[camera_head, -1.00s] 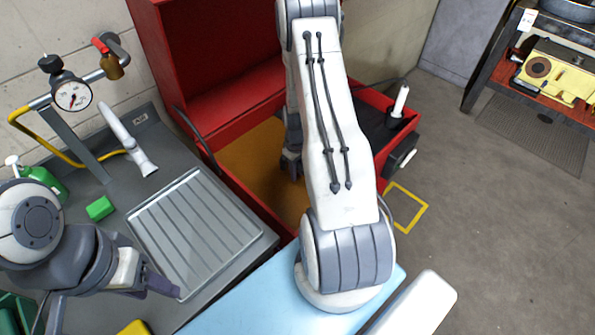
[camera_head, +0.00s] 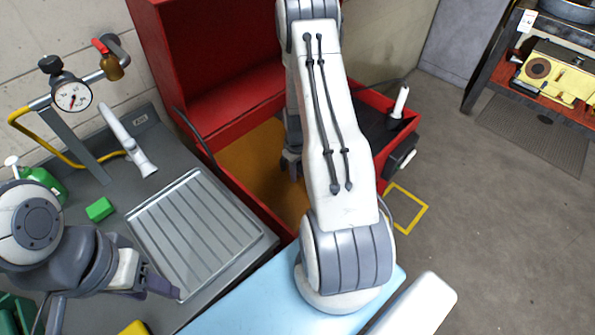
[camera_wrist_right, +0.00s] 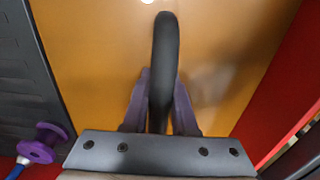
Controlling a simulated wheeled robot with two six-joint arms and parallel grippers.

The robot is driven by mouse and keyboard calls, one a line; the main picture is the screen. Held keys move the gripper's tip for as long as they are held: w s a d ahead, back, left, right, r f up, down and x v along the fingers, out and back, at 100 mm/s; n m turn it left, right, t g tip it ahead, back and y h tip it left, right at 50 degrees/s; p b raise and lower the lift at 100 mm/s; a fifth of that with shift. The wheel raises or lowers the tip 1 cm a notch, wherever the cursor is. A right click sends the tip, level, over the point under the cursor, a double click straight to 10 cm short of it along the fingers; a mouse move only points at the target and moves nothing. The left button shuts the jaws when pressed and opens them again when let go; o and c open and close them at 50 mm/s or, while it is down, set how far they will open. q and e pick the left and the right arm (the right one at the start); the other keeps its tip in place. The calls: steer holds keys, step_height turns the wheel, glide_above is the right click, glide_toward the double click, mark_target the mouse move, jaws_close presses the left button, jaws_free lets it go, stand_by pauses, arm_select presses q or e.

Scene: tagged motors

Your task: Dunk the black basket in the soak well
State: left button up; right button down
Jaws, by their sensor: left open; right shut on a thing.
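The soak well is the red-walled tank (camera_head: 262,207) with orange-brown liquid in the head view. The orange surface (camera_wrist_right: 85,50) fills much of the right wrist view. My right gripper (camera_wrist_right: 160,100) is shut on the black basket's dark curved handle (camera_wrist_right: 166,45), over the orange. The rest of the basket is not seen, so I cannot tell how deep it sits. In the head view my right arm reaches over the well and mostly hides that gripper and the basket. My left gripper (camera_head: 165,288) is open and empty, low over the grey bench by the ribbed tray.
A ribbed drain tray (camera_head: 195,230), green block (camera_head: 100,209), pressure gauge stand (camera_head: 72,96) and white nozzle (camera_head: 140,155) stand on the left bench. A raised red lid or back panel (camera_head: 210,50) stands behind the well. Open floor lies right.

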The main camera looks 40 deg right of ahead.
steer(key=shift+r+p, duration=1.2)
steer(key=shift+r, duration=0.15)
step_height(320, 180, down, 4)
steer(key=b, duration=0.2)
steer(key=shift+r+b, duration=0.2)
steer(key=shift+b, duration=0.2)
steer(key=shift+r, duration=0.1)
step_height(320, 180, up, 22)
steer(key=p, duration=1.6)
steer(key=shift+p, duration=0.4)
stand_by(2.1)
